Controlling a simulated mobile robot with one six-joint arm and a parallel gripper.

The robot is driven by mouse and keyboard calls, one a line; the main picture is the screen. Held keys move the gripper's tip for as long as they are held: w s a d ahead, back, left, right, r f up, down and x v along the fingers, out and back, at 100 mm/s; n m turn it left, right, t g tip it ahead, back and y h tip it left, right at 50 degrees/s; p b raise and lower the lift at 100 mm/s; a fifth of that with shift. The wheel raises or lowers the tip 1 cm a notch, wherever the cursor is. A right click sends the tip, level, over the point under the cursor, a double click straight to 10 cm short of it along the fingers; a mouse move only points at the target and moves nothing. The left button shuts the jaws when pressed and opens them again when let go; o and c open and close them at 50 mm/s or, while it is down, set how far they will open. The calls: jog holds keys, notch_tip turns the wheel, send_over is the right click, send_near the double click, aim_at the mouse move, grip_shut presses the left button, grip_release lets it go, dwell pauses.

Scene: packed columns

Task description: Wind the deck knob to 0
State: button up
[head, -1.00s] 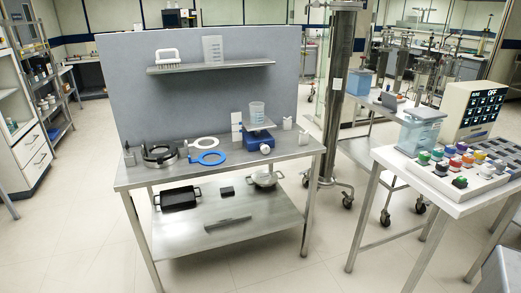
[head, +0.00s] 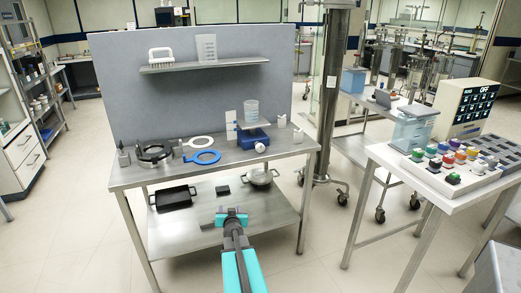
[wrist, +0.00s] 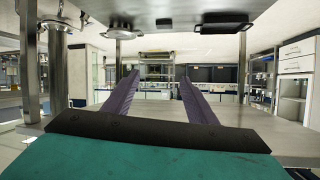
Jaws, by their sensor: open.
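A blue jack-like device (head: 247,141) stands on the upper tabletop in the head view. A white round knob (head: 260,147) on its front faces me and looks like the deck knob. Above it is a flat grey deck (head: 254,126) bearing a clear beaker (head: 251,111). A white upright scale (head: 231,125) stands to its left; its marks are too small to read. My gripper (head: 231,213) is open and empty, below and left of the knob, in front of the lower shelf. Its two dark fingers (wrist: 158,88) point forward, apart, in the wrist view. The knob cannot be made out there.
A black ring (head: 154,153), a white ring (head: 196,142) and a blue ring (head: 204,157) lie left of the device. A small pale block (head: 282,121) stands to its right. Black and metal pans sit on the lower shelf (head: 170,232). A button panel (head: 452,172) stands far right.

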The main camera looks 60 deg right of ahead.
jog(key=s+d+r+t+h, duration=0.1)
jog(key=s+d+r+t, duration=0.3)
jog(key=d+r, duration=0.75)
jog(key=t, duration=0.1)
send_near(261, 148)
jog(key=v, duration=0.3)
jog(key=shift+s+d+f+n, duration=0.1)
jog(key=shift+s+f+n, duration=0.05)
jog(key=shift+n, duration=0.25)
jog(key=shift+p+x, duration=0.3)
jog(key=shift+x, duration=6.7)
jog(key=c, duration=1.1)
jog(key=shift+o, duration=0.2)
